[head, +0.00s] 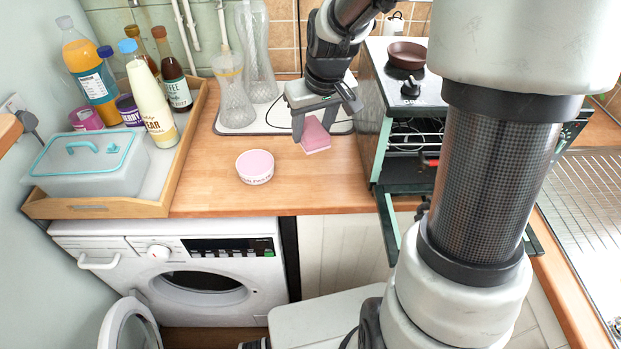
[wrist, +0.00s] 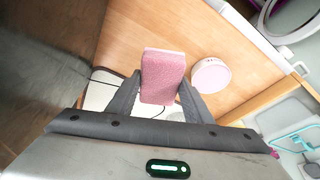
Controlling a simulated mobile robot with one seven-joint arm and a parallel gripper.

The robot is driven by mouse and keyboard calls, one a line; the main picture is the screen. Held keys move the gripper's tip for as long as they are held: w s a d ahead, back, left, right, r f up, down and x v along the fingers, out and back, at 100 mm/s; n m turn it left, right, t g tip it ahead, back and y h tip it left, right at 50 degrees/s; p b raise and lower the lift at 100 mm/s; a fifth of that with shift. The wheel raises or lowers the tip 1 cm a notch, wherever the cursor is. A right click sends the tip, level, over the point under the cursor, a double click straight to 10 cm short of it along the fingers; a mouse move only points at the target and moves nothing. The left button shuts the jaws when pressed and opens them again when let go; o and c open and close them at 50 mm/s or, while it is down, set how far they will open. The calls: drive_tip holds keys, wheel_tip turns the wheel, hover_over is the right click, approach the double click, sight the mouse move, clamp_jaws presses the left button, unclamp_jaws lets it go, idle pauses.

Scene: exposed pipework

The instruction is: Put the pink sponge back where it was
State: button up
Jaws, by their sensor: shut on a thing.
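The pink sponge (head: 315,138) is held between the fingers of my gripper (head: 314,122), above the wooden counter (head: 215,190). In the wrist view the pink sponge (wrist: 162,76) sits between both fingertips of my gripper (wrist: 160,88), its broad face towards the camera. My gripper is shut on it. In the head view the sponge hangs to the right of a round pink-lidded tub (head: 255,167) and left of the oven. I cannot tell exactly how high above the counter it is.
A mat with glass vases (head: 258,60) lies behind. A small oven (head: 405,120) with its door open stands to the right, a dark bowl (head: 406,56) on top. A wooden tray (head: 184,150) with bottles and a lidded box (head: 90,160) is at left. Counter around the tub is clear.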

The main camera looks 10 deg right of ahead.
sight(318, 137)
wheel_tip(318, 137, down, 10)
drive_tip(key=shift+r+b, duration=0.1)
drive_tip(key=shift+b, duration=0.45)
drive_tip(key=shift+f, duration=0.25)
drive_tip(key=o, duration=0.9)
drive_tip(key=shift+o, duration=0.2)
drive_tip(key=shift+r, duration=0.55)
drive_tip(key=p+v, duration=0.1)
drive_tip(key=v, duration=1)
drive_tip(key=shift+r, duration=0.15)
